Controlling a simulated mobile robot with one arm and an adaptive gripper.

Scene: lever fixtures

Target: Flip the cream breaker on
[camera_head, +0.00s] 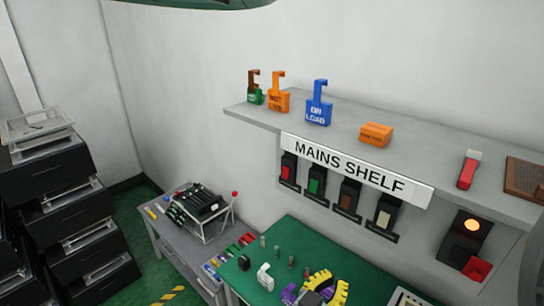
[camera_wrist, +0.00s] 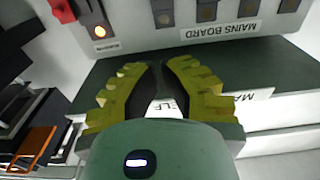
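The cream breaker (camera_head: 384,217) is the rightmost of the row under the MAINS SHELF label in the head view. Its cream lever sits on a dark plate; I cannot tell its exact position. My gripper (camera_wrist: 163,66) is open and empty in the wrist view, its yellow ridged fingers apart. What looks like my gripper (camera_head: 325,288) shows at the bottom of the head view, below and in front of the breaker row, apart from the cream breaker. The wrist view is upside down and shows breaker plates under a MAINS BOARD label (camera_wrist: 221,31); lever colours are unclear there.
The brown (camera_head: 348,201), green (camera_head: 316,181) and red (camera_head: 289,173) breakers stand left of the cream one. A lit orange lamp (camera_head: 472,225) is to its right. The shelf (camera_head: 425,152) overhangs the row. A green bench (camera_head: 358,262) with small items lies below.

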